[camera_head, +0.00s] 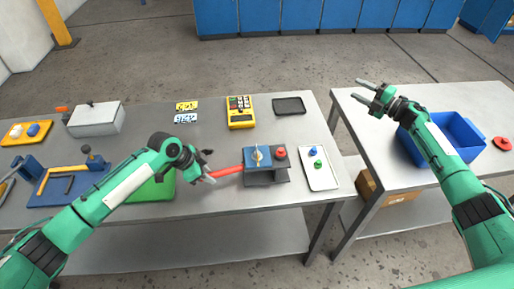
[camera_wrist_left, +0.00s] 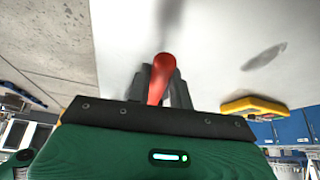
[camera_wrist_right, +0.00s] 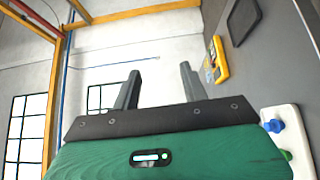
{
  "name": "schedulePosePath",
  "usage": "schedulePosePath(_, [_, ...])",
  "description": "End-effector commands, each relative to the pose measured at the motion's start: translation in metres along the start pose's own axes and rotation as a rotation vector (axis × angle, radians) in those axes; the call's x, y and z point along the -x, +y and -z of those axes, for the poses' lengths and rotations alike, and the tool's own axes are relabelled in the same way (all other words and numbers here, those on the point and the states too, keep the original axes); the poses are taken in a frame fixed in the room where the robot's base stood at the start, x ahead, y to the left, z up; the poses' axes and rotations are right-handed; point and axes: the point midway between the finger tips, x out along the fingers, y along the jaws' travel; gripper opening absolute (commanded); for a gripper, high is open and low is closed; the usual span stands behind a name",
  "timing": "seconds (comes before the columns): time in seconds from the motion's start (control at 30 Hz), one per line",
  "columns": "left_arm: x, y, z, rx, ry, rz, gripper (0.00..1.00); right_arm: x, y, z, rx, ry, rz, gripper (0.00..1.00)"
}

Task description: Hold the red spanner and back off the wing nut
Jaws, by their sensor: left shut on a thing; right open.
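The red spanner (camera_head: 226,171) runs from my left gripper to the grey and blue block on the left table. My left gripper (camera_head: 209,178) is shut on the spanner's handle end; the left wrist view shows the red handle (camera_wrist_left: 160,80) between the fingers. The wing nut (camera_head: 258,155) looks yellowish and sits on the blue top of the block (camera_head: 264,175). The spanner's far end meets the block's left side, and its exact fit is too small to tell. My right gripper (camera_head: 369,92) is open and empty above the right table. Its spread fingers (camera_wrist_right: 158,90) show in the right wrist view.
A red knob (camera_head: 280,152) is at the block's right. A white tray (camera_head: 318,178) with blue and green knobs stands beside it. A yellow meter (camera_head: 240,112) and a black tray (camera_head: 289,106) lie behind. A blue bin (camera_head: 462,132) is on the right table, across a gap.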

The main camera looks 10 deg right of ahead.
Motion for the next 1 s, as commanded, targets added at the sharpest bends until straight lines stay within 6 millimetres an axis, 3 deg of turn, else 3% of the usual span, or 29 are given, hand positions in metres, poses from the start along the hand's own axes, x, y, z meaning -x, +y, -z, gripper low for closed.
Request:
schedulePosePath(0.03, [0.0, 0.0, 0.001, 0.0, 0.002, 0.0, 0.0, -0.031, 0.009, 0.036, 0.01, 0.117, 0.02, 0.44])
schedulePosePath(0.2, [0.0, 0.0, 0.001, 0.0, 0.002, 0.0, 0.0, -0.1, 0.02, 0.154, 0.044, 0.486, 0.185, 0.44])
schedulePosePath(0.4, [0.0, 0.0, 0.001, 0.0, 0.002, 0.0, 0.0, -0.134, 0.02, 0.271, 0.148, 0.812, 0.5, 0.44])
schedulePosePath(0.5, [0.0, 0.0, 0.001, 0.0, 0.002, 0.0, 0.0, -0.138, 0.018, 0.314, 0.23, 0.911, 0.697, 0.44])
schedulePosePath(0.6, [0.0, 0.0, 0.001, 0.0, 0.002, 0.0, 0.0, -0.137, 0.017, 0.345, 0.332, 0.953, 0.904, 0.44])
schedulePosePath(0.7, [0.0, 0.0, 0.001, 0.0, 0.002, 0.0, 0.0, -0.135, 0.018, 0.363, 0.44, 0.936, 1.099, 0.44])
schedulePosePath(1.0, [0.0, 0.0, 0.0, 0.0, 0.001, 0.0, 0.0, -0.129, 0.031, 0.377, 0.663, 0.76, 1.428, 0.44])
